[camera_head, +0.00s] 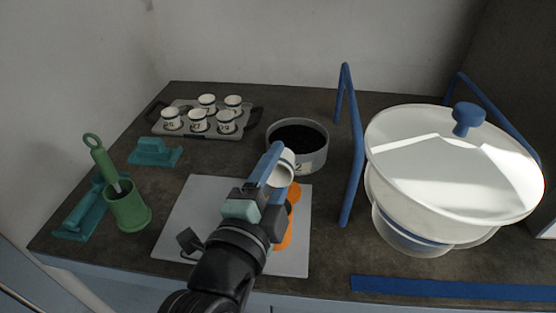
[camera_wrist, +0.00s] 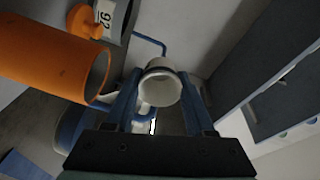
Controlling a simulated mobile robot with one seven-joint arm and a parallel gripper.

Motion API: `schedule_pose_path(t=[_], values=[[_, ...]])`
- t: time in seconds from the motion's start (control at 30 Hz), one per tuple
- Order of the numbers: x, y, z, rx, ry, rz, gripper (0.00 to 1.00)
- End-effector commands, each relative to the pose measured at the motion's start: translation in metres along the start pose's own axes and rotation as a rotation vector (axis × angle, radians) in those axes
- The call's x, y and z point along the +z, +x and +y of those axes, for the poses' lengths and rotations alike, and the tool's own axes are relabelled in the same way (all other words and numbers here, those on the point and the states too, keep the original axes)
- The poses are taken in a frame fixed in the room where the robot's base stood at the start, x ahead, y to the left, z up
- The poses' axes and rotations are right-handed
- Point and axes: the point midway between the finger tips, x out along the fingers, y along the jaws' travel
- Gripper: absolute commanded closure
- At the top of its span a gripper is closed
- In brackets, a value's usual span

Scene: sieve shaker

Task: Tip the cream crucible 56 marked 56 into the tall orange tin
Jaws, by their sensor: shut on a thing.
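My gripper (camera_head: 276,165) is shut on a cream crucible (camera_head: 284,170) with a dark band near its rim. It holds the crucible tilted, above the white board. In the wrist view the crucible (camera_wrist: 160,88) sits between the two blue fingers, its mouth partly facing the camera; its marking cannot be read. The tall orange tin (camera_head: 286,240) stands on the board, largely hidden behind my gripper in the head view. In the wrist view the tin (camera_wrist: 45,55) is left of the crucible, with its open mouth close beside it and apart from it.
A grey round pan (camera_head: 297,165) with dark contents stands behind the gripper. A grey tray (camera_head: 187,133) holds several similar crucibles. A blue-framed shaker with a white lid (camera_head: 440,165) stands right. A green pot (camera_head: 128,208) and teal holders (camera_head: 155,154) are left. The white board (camera_head: 200,205) has bare room at left.

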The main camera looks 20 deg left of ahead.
Motion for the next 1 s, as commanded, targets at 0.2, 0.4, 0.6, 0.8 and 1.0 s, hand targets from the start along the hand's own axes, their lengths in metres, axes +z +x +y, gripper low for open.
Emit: schedule_pose_path(t=[0.2,0.4,0.6,0.8,1.0], values=[[-0.003,0.0009,-0.0089,0.072,-0.009,-0.02,1.0],[-0.0033,0.002,-0.0099,0.136,-0.017,-0.039,1.0],[-0.0035,0.0034,-0.0114,0.2,-0.025,-0.059,1.0],[-0.0037,0.0045,-0.0129,0.263,-0.031,-0.078,1.0],[-0.0036,0.0055,-0.0128,0.319,-0.038,-0.094,1.0]])
